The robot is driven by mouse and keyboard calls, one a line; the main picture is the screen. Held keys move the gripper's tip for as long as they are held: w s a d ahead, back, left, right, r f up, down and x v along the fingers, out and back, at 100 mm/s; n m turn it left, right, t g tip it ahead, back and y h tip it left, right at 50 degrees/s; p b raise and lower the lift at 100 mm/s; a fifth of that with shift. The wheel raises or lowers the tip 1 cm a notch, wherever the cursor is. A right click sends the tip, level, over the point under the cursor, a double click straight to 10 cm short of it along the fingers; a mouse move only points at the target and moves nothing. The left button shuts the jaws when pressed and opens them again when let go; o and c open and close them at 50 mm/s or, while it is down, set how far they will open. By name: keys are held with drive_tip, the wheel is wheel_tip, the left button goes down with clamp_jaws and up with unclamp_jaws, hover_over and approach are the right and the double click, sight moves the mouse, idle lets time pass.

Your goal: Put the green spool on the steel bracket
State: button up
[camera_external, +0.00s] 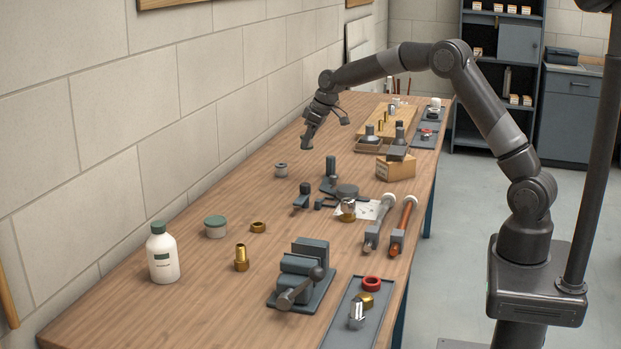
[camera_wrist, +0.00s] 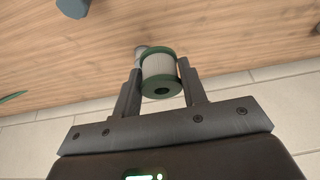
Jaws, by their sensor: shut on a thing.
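The green spool (camera_wrist: 160,68), with green end flanges and a pale middle, is between the two fingers of my gripper (camera_wrist: 159,70) in the wrist view. My gripper is shut on it. In the external view my gripper (camera_external: 309,138) is above the table near the wall, and I cannot make out the spool there. I cannot tell for sure which piece is the steel bracket; a dark grey upright piece on a base (camera_external: 330,172) stands below and right of my gripper.
A small grey cylinder (camera_external: 281,170) stands near the wall.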

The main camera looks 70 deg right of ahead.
drive_tip(key=s+d+r+m, duration=0.1)
drive_tip(key=s+d+r, duration=0.1)
drive_tip(key=s+d, duration=0.55)
drive_tip(key=s+d+r, duration=0.3)
drive_tip(key=s+d, duration=0.4)
drive_tip(key=s, duration=0.2)
drive_tip(key=s+d+r+m+h, duration=0.1)
drive_tip(key=s+d+r, duration=0.15)
drive_tip(key=s, duration=0.85)
drive_tip(key=s+d+r+m, duration=0.1)
drive_tip(key=s+d, duration=0.2)
drive_tip(key=s, duration=0.7)
hover_over(395, 150)
drive_tip(key=s, duration=0.1)
wheel_tip(395, 150, down, 7)
drive_tip(key=shift+s+f, duration=0.1)
drive_tip(key=shift+s, duration=0.05)
drive_tip(key=shift+f, duration=2.05)
drive_tip(key=shift+f, duration=0.15)
drive_tip(key=o, duration=0.9)
drive_tip(key=shift+o, duration=0.2)
